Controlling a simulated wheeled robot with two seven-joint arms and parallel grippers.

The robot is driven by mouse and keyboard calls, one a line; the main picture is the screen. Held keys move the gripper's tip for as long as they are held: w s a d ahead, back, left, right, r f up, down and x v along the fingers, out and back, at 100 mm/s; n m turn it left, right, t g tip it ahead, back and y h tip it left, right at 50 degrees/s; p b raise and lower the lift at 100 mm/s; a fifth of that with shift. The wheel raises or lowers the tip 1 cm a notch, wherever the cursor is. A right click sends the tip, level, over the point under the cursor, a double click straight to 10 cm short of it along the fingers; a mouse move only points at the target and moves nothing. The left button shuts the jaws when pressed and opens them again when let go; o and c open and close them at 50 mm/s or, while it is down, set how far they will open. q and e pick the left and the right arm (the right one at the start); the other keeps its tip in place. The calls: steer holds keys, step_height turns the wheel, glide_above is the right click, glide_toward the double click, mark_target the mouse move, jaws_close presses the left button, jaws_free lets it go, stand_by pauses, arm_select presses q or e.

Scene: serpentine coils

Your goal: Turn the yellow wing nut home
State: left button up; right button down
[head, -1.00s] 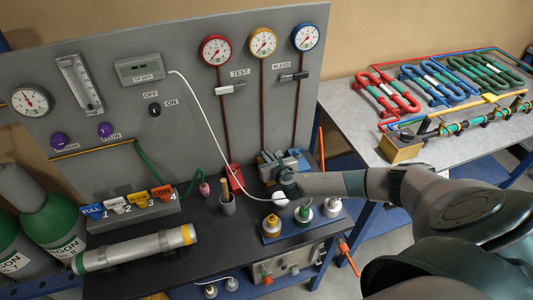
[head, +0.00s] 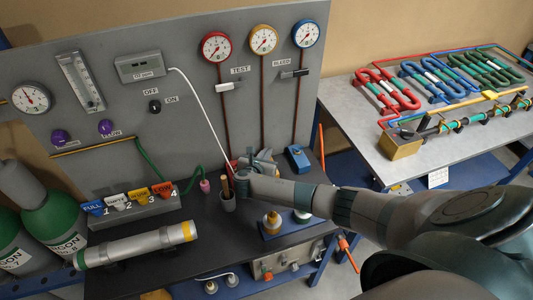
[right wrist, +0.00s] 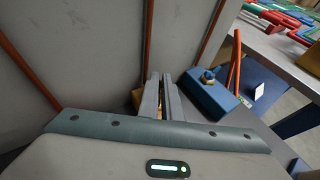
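My right gripper (right wrist: 160,82) is low by the grey panel, below the yellow-rimmed gauge (head: 263,40). In the right wrist view its two fingers stand close together with a narrow gap. A little yellow shows in the gap and beside the left finger. It may belong to the yellow wing nut or its base, but the fingers hide its shape. I cannot tell whether the fingers press on it. In the head view the gripper and wrist cover this spot. My left gripper is not in view.
A blue block (right wrist: 208,95) with a brass-coloured top piece stands close right of the fingers; it also shows in the head view (head: 298,158). A grey cup (head: 227,201) stands just left of my wrist. A blue tray (head: 270,236) with fittings lies in front, partly under my arm.

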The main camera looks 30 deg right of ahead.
steer(key=shift+w+d+r, duration=0.15)
steer(key=shift+w+r, duration=0.1)
steer(key=shift+r, duration=0.2)
steer(key=c, duration=2)
jaws_free()
steer(key=shift+s+f, duration=0.15)
steer(key=shift+r+b, duration=0.35)
steer(key=shift+r, duration=0.5)
step_height(320, 180, up, 2)
steer(key=shift+r+b, duration=0.1)
steer(key=shift+b, duration=0.35)
steer(key=s+d+r+b, duration=0.1)
steer(key=s+r, duration=0.1)
steer(key=s, duration=0.1)
steer(key=s+d+r+b, duration=0.1)
steer(key=s+d+r, duration=0.1)
steer(key=s, duration=0.2)
steer(key=s+d+r+b, duration=0.1)
steer(key=s+d+r, duration=0.1)
steer(key=s+r, duration=0.1)
steer(key=shift+s+d, duration=0.15)
steer(key=shift+d, duration=0.05)
